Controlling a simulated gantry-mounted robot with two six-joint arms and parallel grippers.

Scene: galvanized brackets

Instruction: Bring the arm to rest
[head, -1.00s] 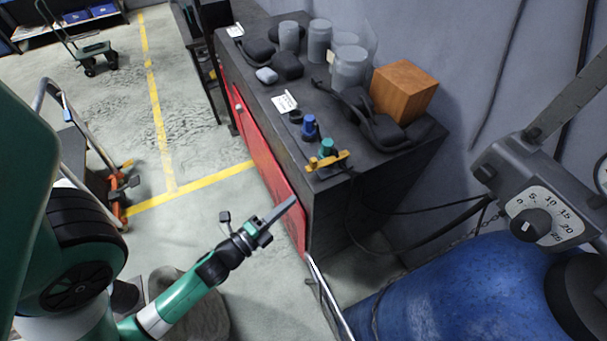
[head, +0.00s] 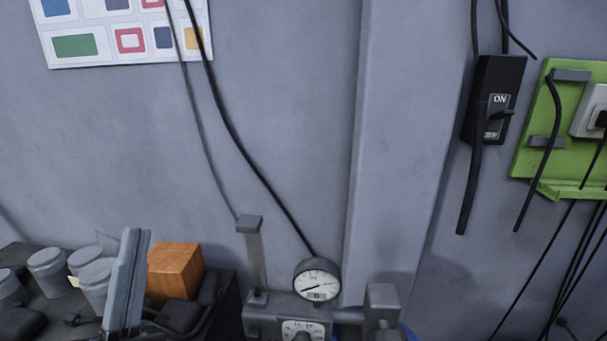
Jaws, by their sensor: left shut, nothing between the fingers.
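My left gripper (head: 131,252) shows at the lower left of the head view as a long grey pair of fingers pointing up. The fingers are together with nothing between them. They stand in front of the dark bench top and partly cover the things behind. The rest of the left arm is below the picture edge. My right gripper is not in view.
Behind the fingers, grey jars (head: 48,271) and an orange-brown wooden block (head: 174,270) stand on the bench. A round gauge (head: 317,281) is at bottom centre. A black switch box (head: 494,100) and green panel (head: 560,143) are on the wall.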

